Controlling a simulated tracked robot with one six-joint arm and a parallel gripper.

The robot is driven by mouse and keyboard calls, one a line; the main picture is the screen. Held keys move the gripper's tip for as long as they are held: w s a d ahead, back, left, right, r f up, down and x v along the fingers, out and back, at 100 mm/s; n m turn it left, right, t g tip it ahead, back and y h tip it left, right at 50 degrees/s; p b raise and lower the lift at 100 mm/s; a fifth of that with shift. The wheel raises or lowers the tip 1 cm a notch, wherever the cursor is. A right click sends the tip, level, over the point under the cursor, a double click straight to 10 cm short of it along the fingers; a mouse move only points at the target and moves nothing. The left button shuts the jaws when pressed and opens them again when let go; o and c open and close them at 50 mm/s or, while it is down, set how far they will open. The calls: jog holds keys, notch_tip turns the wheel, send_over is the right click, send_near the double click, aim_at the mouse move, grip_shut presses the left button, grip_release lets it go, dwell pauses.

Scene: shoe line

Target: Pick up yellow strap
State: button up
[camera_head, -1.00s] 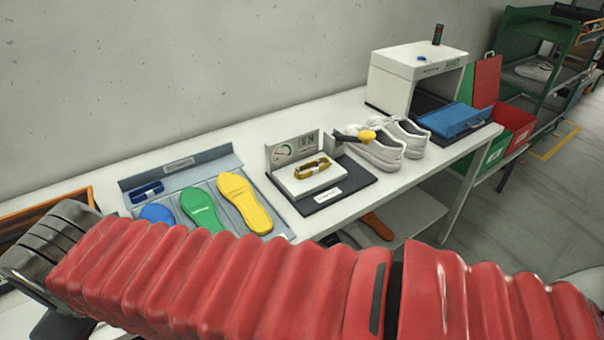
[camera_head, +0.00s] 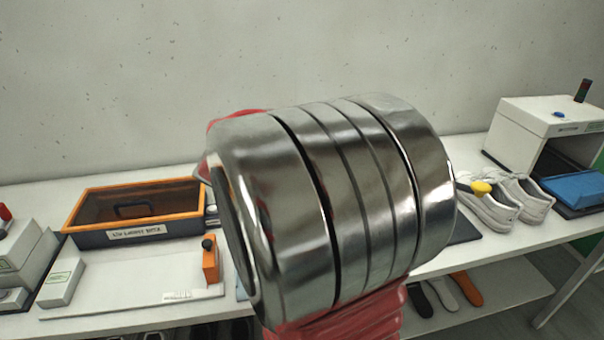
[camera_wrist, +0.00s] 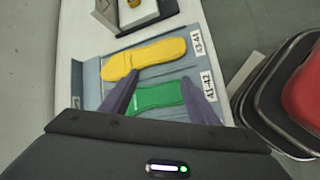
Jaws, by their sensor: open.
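The yellow strap (camera_wrist: 134,3) shows only as a small yellow piece at the top edge of the wrist view, on the white platform of the test stand (camera_wrist: 136,12). In the head view my arm hides it. My gripper (camera_wrist: 160,77) is open and empty, its two fingers spread above the insole tray (camera_wrist: 92,88). The yellow insole (camera_wrist: 146,57) lies just beyond the fingertips, and the green insole (camera_wrist: 157,97) lies between the fingers. The strap is beyond the yellow insole, apart from the gripper.
In the head view, white shoes (camera_head: 488,210) stand on the table to the right, before a white box-shaped machine (camera_head: 545,125). An orange-rimmed box (camera_head: 82,208) and an orange block (camera_head: 210,262) are at left. A wall stands behind.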

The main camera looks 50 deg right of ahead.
jog(key=s+d+f+n+g+h, duration=0.1)
jog(key=s+d+f+g, duration=0.1)
jog(key=d, duration=0.5)
jog(key=s+d+f+n+g+h, duration=0.1)
jog(key=s+d+f+n, duration=0.1)
jog(key=d, duration=0.4)
jog(key=s+d+f+n+g, duration=0.2)
jog(key=d, duration=0.5)
jog(key=shift+s+d+g+h, duration=0.3)
jog(key=shift+s+d+h, duration=0.05)
jog(key=shift+h, duration=0.05)
jog(key=x, duration=0.8)
jog(key=shift+s+d+f, duration=0.1)
jog(key=shift+s+d, duration=0.05)
jog(key=shift+s, duration=0.05)
jog(key=shift+x, duration=2.65)
jog(key=shift+d, duration=0.1)
jog(key=shift+c, duration=0.2)
